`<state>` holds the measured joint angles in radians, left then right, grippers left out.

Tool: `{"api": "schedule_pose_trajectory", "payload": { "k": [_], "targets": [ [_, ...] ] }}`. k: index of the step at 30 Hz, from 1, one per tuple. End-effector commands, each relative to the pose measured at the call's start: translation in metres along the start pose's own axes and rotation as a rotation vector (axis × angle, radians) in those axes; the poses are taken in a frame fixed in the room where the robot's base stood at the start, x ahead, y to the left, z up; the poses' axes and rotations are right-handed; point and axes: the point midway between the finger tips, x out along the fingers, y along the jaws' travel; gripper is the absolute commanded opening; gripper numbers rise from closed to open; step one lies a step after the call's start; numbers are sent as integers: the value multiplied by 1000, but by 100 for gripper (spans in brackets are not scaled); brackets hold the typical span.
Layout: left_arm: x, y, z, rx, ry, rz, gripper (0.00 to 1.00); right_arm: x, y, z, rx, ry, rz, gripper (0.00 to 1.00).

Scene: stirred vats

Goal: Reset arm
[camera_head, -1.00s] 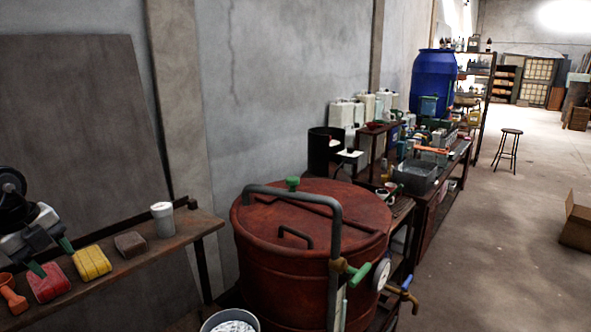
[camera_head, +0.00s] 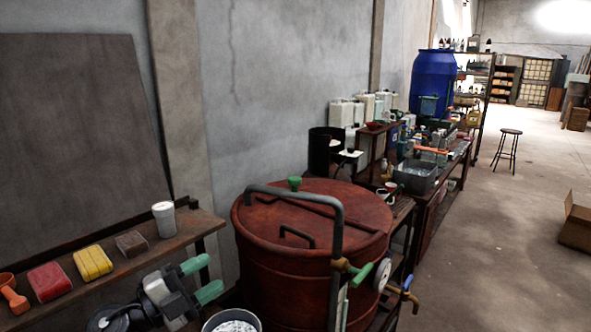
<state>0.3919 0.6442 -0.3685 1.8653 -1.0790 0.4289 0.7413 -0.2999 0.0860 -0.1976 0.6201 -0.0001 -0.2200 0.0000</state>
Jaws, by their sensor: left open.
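My left gripper (camera_head: 209,279) is at the lower left of the head view, its two green-tipped fingers spread apart with nothing between them. It is in front of the wooden shelf's right end, left of the red vat (camera_head: 300,245) and above and left of a metal bucket (camera_head: 232,322). The fingers point to the right, toward the vat, and appear clear of it. My right gripper is not in view.
The wooden shelf (camera_head: 140,262) holds a red block (camera_head: 49,282), a yellow block (camera_head: 93,262), a brown block (camera_head: 131,243), a white cup (camera_head: 164,219) and an orange scoop (camera_head: 13,296). A stool (camera_head: 508,150) and cardboard box (camera_head: 577,222) stand on the open floor at right.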

Motion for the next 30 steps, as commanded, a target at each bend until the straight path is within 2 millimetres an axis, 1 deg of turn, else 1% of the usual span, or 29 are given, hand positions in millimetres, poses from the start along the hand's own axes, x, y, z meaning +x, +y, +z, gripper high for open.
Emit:
{"api": "schedule_pose_trajectory", "payload": {
  "k": [1, 3, 5, 8, 11, 12, 14, 15, 17, 18, 21, 24, 27, 30],
  "targets": [
    [-4, 4, -4, -70, -52, -101, 49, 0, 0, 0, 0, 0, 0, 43],
    [-13, 7, -3, -162, -155, -230, 49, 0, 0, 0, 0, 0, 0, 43],
    [-26, 12, 1, -246, -263, -321, 49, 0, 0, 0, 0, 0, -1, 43],
    [-53, 31, 10, -395, -473, -427, 49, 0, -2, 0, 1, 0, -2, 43],
    [-87, 63, 17, -552, -712, -472, 49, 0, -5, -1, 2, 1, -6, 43],
    [-102, 78, 17, -616, -812, -471, 49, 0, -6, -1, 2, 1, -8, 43],
    [-126, 104, 14, -713, -962, -449, 49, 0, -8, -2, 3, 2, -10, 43],
    [-142, 122, 9, -778, -1061, -422, 49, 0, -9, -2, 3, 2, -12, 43],
    [-163, 148, -2, -868, -1195, -365, 49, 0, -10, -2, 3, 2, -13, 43],
    [-176, 164, -11, -920, -1273, -322, 49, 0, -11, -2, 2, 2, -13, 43],
    [-202, 195, -34, -1030, -1424, -209, 49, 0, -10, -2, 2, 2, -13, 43],
    [-223, 218, -59, -1119, -1536, -94, 49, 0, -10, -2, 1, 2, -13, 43],
    [-239, 236, -85, -1196, -1623, 21, 49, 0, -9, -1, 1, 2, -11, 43],
    [-254, 249, -110, -1264, -1690, 134, 49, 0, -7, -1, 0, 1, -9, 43]
  ]
}}
